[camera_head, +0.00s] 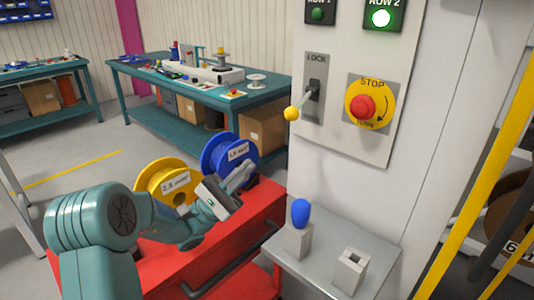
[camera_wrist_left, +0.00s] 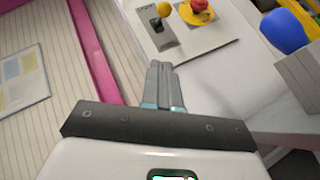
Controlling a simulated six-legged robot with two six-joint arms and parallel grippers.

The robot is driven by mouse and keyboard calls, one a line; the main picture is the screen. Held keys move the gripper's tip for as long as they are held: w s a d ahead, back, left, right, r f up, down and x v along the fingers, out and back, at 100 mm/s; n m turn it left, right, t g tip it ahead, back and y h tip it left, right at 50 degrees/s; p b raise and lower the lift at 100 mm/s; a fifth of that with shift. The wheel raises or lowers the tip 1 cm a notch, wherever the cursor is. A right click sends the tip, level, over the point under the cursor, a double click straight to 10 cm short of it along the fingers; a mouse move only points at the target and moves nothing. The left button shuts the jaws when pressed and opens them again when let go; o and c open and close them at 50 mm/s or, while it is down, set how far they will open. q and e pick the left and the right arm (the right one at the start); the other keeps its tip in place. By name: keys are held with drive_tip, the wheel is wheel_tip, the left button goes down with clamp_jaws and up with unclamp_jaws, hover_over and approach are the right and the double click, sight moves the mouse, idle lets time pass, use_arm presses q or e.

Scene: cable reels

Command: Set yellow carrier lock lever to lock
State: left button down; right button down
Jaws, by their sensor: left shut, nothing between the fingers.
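The lock lever is a short metal rod with a yellow ball knob (camera_head: 292,113), coming out of a dark slot on a grey plate marked LOCK (camera_head: 315,85). The rod slants down and to the left from the slot. The yellow knob also shows at the top of the left wrist view (camera_wrist_left: 164,9). My left gripper (camera_head: 246,172) is shut and empty, below and left of the knob and apart from it. In the wrist view its closed fingers (camera_wrist_left: 160,70) point toward the panel. My right gripper is not in view.
A red stop button (camera_head: 363,107) on a yellow disc sits right of the lever. Below, a grey shelf (camera_head: 325,250) bears a block with a blue knob (camera_head: 301,211) and an empty socket block (camera_head: 350,271). Yellow (camera_head: 163,175) and blue (camera_head: 222,155) reels stand by the red cart (camera_head: 165,262).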

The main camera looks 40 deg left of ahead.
use_arm(q)
drive_tip(key=p, duration=0.1)
approach(298, 108)
drive_tip(key=w, duration=0.4)
drive_tip(key=shift+s+d+r+p, duration=0.2)
drive_tip(key=shift+d+r, duration=0.15)
drive_tip(key=shift+r, duration=0.2)
drive_tip(key=shift+s+d+r+p, duration=0.2)
drive_tip(key=shift+s+d+r, duration=0.1)
drive_tip(key=shift+r, duration=0.3)
drive_tip(key=shift+r, duration=0.15)
drive_tip(key=shift+r+n+y+p, duration=0.1)
drive_tip(key=shift+n+y+p, duration=0.25)
drive_tip(key=shift+y, duration=0.15)
drive_tip(key=shift+s+r+n+y+p, duration=0.15)
drive_tip(key=shift+s+n+y+p, duration=0.1)
drive_tip(key=shift+s+y+p, duration=0.1)
